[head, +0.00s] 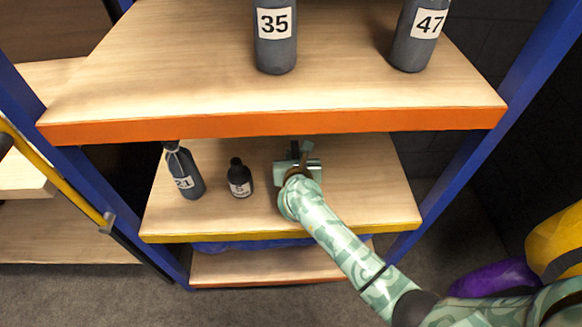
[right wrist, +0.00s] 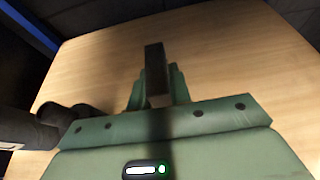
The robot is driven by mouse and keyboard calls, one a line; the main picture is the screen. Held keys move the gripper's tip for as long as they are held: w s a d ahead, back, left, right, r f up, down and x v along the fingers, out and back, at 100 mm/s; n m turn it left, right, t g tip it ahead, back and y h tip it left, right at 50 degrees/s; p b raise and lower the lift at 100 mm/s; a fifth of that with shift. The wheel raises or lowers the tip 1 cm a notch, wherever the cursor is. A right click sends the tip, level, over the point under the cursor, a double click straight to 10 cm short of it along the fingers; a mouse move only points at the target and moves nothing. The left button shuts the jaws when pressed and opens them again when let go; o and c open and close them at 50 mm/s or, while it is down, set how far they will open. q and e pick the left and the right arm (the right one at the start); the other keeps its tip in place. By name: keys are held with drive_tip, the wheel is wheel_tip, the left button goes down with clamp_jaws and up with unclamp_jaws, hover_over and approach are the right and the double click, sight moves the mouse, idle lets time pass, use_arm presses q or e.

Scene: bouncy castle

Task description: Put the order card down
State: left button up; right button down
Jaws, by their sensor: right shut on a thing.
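My right gripper (head: 302,160) reaches over the middle shelf (head: 375,190), between its bottles and its right side. In the right wrist view, its green fingers (right wrist: 156,98) are shut on a narrow dark piece, which I take to be the order card (right wrist: 155,68). The card shows nearly edge-on, so its face and any writing are hidden. Pale wood lies beyond it; I cannot tell whether the card touches the shelf. My left gripper is not in view.
A bottle marked 21 (head: 184,172) and a small dark bottle (head: 239,178) stand left of the gripper. The upper shelf (head: 180,70) overhangs, carrying bottles 35 (head: 275,48) and 47 (head: 412,45). Blue posts (head: 470,150) flank the rack. The middle shelf's right part is clear.

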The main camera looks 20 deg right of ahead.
drive_tip(key=shift+w+f, duration=0.5)
drive_tip(key=shift+f, duration=0.05)
drive_tip(key=f+b, duration=0.1)
drive_tip(key=f, duration=0.1)
drive_tip(key=f+b, duration=0.2)
drive_tip(key=shift+w+d, duration=0.1)
drive_tip(key=shift+w, duration=0.1)
drive_tip(key=shift+r, duration=0.3)
drive_tip(key=shift+f, duration=0.15)
drive_tip(key=c, duration=1.3)
unclamp_jaws()
drive_tip(key=shift+r, duration=0.2)
use_arm(q)
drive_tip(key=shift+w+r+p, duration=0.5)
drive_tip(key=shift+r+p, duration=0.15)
drive_tip(key=shift+p, duration=1.9)
use_arm(e)
drive_tip(key=shift+v, duration=6)
